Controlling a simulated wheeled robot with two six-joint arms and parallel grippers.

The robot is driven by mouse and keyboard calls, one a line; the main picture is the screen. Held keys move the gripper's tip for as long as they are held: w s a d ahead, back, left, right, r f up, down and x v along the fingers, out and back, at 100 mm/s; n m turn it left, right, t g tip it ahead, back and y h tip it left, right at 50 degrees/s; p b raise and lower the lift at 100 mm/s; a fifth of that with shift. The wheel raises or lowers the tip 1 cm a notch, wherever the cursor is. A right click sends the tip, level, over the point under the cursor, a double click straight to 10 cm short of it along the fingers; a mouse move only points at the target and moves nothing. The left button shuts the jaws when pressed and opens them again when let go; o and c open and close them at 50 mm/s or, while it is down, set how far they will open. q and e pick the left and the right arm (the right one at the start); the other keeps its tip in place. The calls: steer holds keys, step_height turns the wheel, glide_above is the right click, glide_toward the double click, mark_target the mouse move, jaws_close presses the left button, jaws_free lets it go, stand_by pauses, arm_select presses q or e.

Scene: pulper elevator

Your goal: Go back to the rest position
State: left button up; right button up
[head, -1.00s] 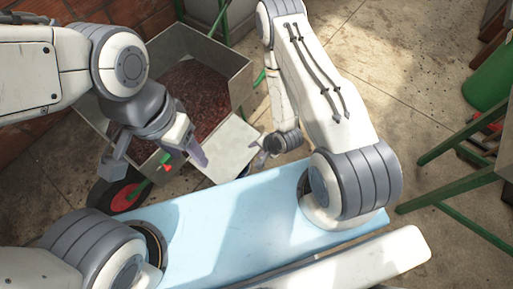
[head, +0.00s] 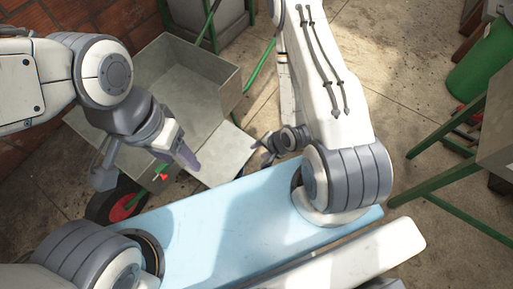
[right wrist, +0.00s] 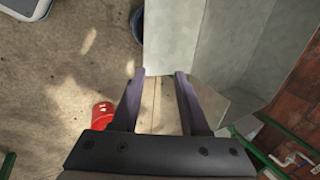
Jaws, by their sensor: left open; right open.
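My left gripper (head: 147,168) is open and empty in the head view, in front of the metal box of a cart, its fingers spread wide. My right gripper (head: 267,149) is small and partly hidden by my right arm, to the right of the cart's lowered flap. In the right wrist view my right gripper (right wrist: 156,75) is open, with nothing between its two fingers. The grey metal box (head: 185,75) looks empty inside. Its flap (head: 222,155) slopes down toward me.
The cart has a red-hubbed wheel (head: 128,205) below my left gripper. A green-legged table (head: 497,150) and a green bin (head: 480,65) stand at the right. In the right wrist view a red bucket (right wrist: 102,114) sits on the floor. Open concrete floor lies right of my right arm.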

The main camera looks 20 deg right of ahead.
steer(key=shift+s+d+r, duration=0.1)
steer(key=shift+s+r, duration=0.05)
steer(key=shift+r, duration=0.1)
stand_by(0.4)
steer(key=w+a+r+n+g+h+p, duration=0.1)
steer(key=w+a+r+n, duration=0.15)
steer(key=r+n, duration=0.45)
steer(key=w+a+r+n+g+h+p, duration=0.1)
steer(key=w+a+r+n+p, duration=0.15)
steer(key=r, duration=0.85)
steer(key=s+a+r+n+g, duration=0.1)
steer(key=s+a+r+n, duration=0.2)
steer(key=s+r, duration=0.4)
steer(key=s+a+r+n+g+p, duration=0.1)
steer(key=s+a+r+n, duration=0.2)
steer(key=r, duration=0.9)
steer(key=s+n, duration=0.3)
steer(key=s, duration=0.2)
steer(key=shift+s+a+r, duration=0.15)
steer(key=shift+s+r, duration=0.05)
steer(key=shift+r, duration=0.1)
